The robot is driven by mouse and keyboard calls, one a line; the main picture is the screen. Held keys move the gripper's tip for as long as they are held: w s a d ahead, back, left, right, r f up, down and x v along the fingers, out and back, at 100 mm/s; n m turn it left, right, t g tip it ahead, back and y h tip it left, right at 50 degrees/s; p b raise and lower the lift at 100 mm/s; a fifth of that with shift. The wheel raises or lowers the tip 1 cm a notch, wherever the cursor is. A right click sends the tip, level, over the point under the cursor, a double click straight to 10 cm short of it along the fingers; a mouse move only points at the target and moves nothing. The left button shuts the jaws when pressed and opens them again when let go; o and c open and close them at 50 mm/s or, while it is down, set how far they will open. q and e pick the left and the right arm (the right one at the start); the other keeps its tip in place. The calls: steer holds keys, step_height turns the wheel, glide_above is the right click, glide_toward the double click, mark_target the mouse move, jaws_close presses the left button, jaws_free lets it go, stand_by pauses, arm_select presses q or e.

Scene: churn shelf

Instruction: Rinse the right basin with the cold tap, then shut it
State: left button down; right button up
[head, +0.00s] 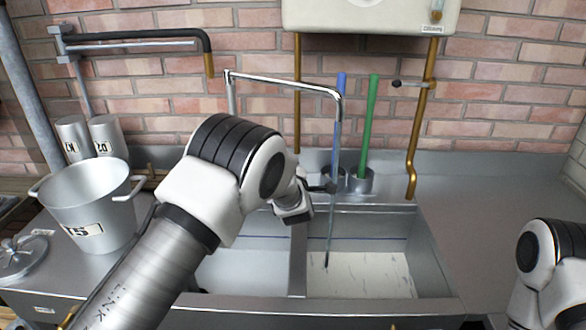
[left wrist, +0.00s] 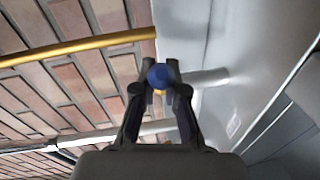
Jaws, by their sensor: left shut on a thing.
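The right basin (head: 425,260) has a whitish floor film (head: 370,275) with small dark marks. The chrome swivel spout (head: 285,82) reaches over it. A thin grey-blue line (head: 329,245), looking like running water, comes down below the spout to the basin floor. My left gripper (head: 325,188) is at the back of the sink, in front of the pots there. In the left wrist view its fingers (left wrist: 158,84) are shut on a round blue knob (left wrist: 158,75), apparently the cold tap. The knob is hidden in the head view. My right gripper is out of view.
The left basin (head: 235,275) is partly behind my left arm. Blue (head: 341,85) and green (head: 371,110) handles stand in holders behind the sink. A large metal pot (head: 85,190) and two cans (head: 107,135) stand left. The right drainboard (head: 480,205) is bare.

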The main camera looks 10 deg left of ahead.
arm_select(q)
steer(key=shift+r, duration=0.15)
steer(key=c, duration=1.4)
jaws_free()
steer(key=shift+w, duration=0.1)
steer(key=shift+c, duration=0.2)
steer(key=shift+o, duration=1.2)
steer(key=shift+a, duration=0.1)
steer(key=f+v, duration=0.1)
steer(key=v, duration=0.6)
steer(key=shift+s+r, duration=0.2)
steer(key=shift+r, duration=0.25)
